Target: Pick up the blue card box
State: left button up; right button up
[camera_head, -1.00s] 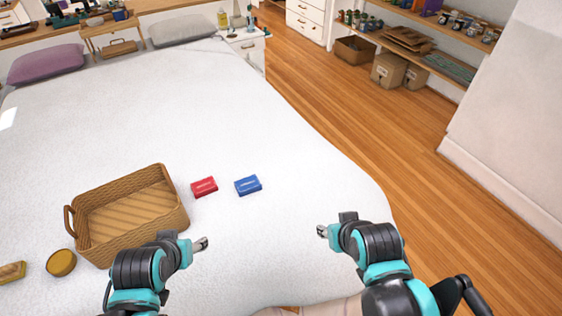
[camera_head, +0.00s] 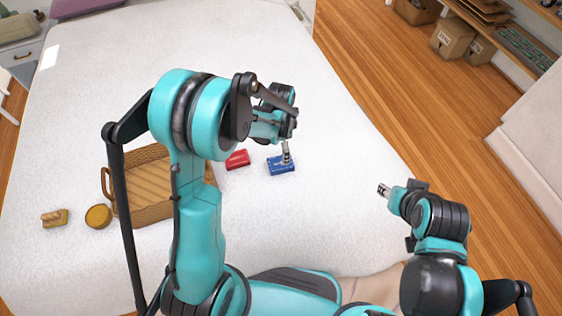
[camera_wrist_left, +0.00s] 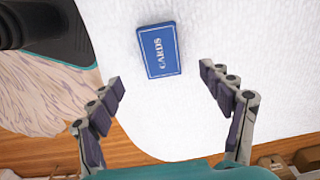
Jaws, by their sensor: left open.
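The blue card box (camera_head: 280,167) lies flat on the white bed (camera_head: 330,210), just right of a red box. In the left wrist view the blue card box (camera_wrist_left: 159,50), lettered "CARDS", lies beyond the fingertips, between their lines and untouched. My left gripper (camera_head: 287,152) points down over the box and hides part of it in the head view. In the left wrist view my left gripper (camera_wrist_left: 162,78) is open and empty. My right gripper (camera_head: 384,190) is to the right of the box, apart from it; its finger gap cannot be made out.
The red box (camera_head: 237,159) lies close to the left of the blue one. A wicker basket (camera_head: 148,160) stands further left, partly behind my left arm. A round yellow item (camera_head: 98,216) and a small tan item (camera_head: 55,217) lie left of it. The bed beyond is clear.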

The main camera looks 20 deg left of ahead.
aim_at(279, 163)
pick_arm(q)
notch_tip(279, 163, down, 3)
jog(key=shift+f+b, duration=0.1)
jog(key=shift+b, duration=0.3)
jog(key=f+b, duration=0.1)
jog(key=f, duration=0.1)
jog(key=f+b, duration=0.1)
jog(key=f, duration=0.2)
jog(key=shift+a+f+b, duration=0.35)
jog(key=shift+b, duration=0.05)
jog(key=shift+r, duration=0.1)
jog(key=c, duration=1.4)
jog(key=shift+o, duration=0.2)
